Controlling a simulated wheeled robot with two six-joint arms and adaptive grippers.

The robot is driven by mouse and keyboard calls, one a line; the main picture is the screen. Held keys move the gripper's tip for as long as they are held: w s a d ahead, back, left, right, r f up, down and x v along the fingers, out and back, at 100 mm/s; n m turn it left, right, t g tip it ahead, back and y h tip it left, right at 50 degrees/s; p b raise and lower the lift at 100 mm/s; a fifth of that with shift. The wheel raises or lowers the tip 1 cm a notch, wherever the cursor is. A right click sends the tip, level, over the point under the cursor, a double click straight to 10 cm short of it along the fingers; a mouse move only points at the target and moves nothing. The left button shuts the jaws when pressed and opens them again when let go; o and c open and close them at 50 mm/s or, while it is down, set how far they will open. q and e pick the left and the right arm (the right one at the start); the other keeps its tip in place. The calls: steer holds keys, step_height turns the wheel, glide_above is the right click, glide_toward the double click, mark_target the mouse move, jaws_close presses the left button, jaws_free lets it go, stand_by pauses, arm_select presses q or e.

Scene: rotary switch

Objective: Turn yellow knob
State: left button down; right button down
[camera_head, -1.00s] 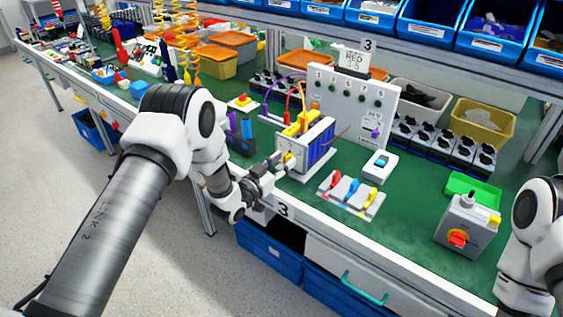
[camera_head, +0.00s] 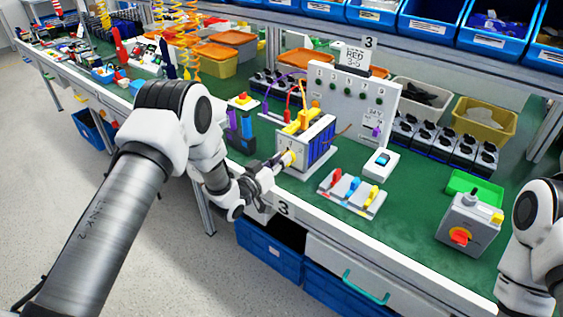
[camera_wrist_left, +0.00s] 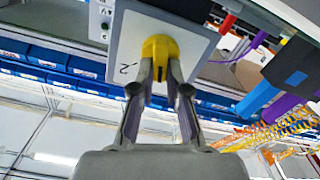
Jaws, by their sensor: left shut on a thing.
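The yellow knob (camera_wrist_left: 160,47) sits on a pale square plate (camera_wrist_left: 125,45) that fills the top middle of the left wrist view. In the head view the yellow knob (camera_head: 288,157) shows on the front of a white box (camera_head: 291,146) near the bench's front edge. My left gripper (camera_wrist_left: 160,75) is shut on the yellow knob, one finger on each side. It also shows in the head view (camera_head: 280,161), reaching the box from the left. My right arm shows at the right edge of the head view. Its gripper is not in view.
Three coloured levers (camera_head: 352,188) sit on a plate to the right of the box. A white panel (camera_head: 356,108) stands behind. Green bench (camera_head: 330,212) is clear around the front edge.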

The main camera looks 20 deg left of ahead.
arm_select(q)
steer(key=n, duration=0.2)
steer(key=n+b, duration=0.1)
steer(key=n, duration=0.2)
steer(key=shift+a+f+n, duration=0.15)
steer(key=shift+a+n, duration=0.05)
steer(key=shift+n, duration=0.1)
stand_by(0.4)
steer(key=c, duration=1.2)
jaws_free()
steer(key=shift+w, duration=0.1)
steer(key=shift+o, duration=0.2)
steer(key=v, duration=1.2)
